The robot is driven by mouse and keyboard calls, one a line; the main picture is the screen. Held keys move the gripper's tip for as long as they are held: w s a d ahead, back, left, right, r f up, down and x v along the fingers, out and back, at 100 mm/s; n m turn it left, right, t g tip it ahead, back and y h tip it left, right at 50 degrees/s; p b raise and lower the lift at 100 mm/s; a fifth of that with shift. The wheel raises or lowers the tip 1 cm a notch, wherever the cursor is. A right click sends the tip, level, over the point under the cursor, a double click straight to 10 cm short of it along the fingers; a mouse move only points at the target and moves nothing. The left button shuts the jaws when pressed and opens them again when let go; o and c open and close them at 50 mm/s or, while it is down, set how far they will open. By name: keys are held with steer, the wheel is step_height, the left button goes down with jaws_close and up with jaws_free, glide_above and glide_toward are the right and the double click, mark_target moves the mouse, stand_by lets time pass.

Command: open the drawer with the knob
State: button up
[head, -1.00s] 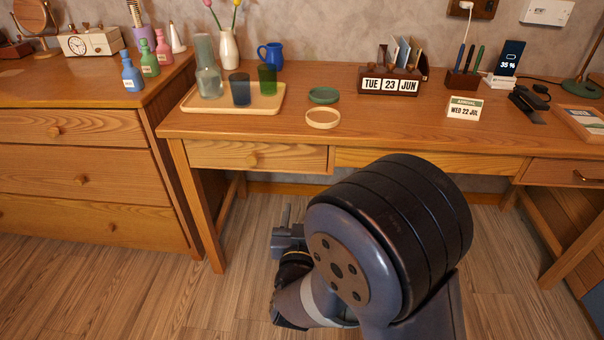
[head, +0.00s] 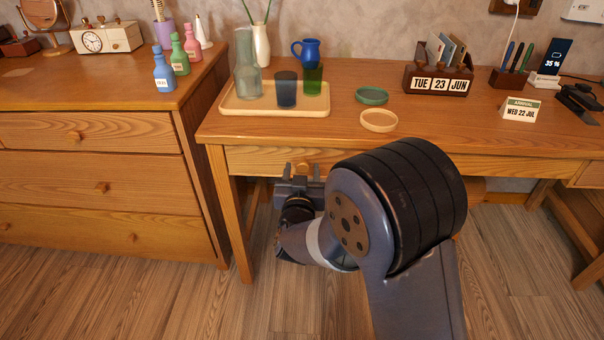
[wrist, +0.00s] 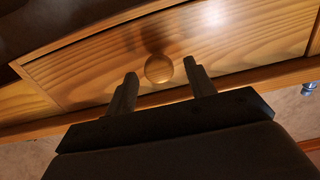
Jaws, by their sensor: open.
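The desk drawer (head: 257,161) with a round wooden knob (head: 304,169) is under the left part of the desk top, and its front looks flush. In the wrist view the drawer front (wrist: 225,45) fills the upper middle, with the knob (wrist: 158,69) near its lower edge. My gripper (head: 300,168) is in front of the knob. In the wrist view my gripper (wrist: 161,80) is open, one finger on each side of the knob, with gaps on both sides. I cannot tell how far the fingertips are from the drawer front.
A chest of drawers (head: 90,180) with its own knobs stands at the left. The desk top (head: 440,120) above holds a tray (head: 235,107), a green dish (head: 372,96) and a tan dish (head: 379,121). A desk leg (head: 231,215) stands left of my gripper. Open floor lies in front.

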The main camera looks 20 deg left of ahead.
steer(key=shift+c, duration=0.2)
jaws_close()
stand_by(0.4)
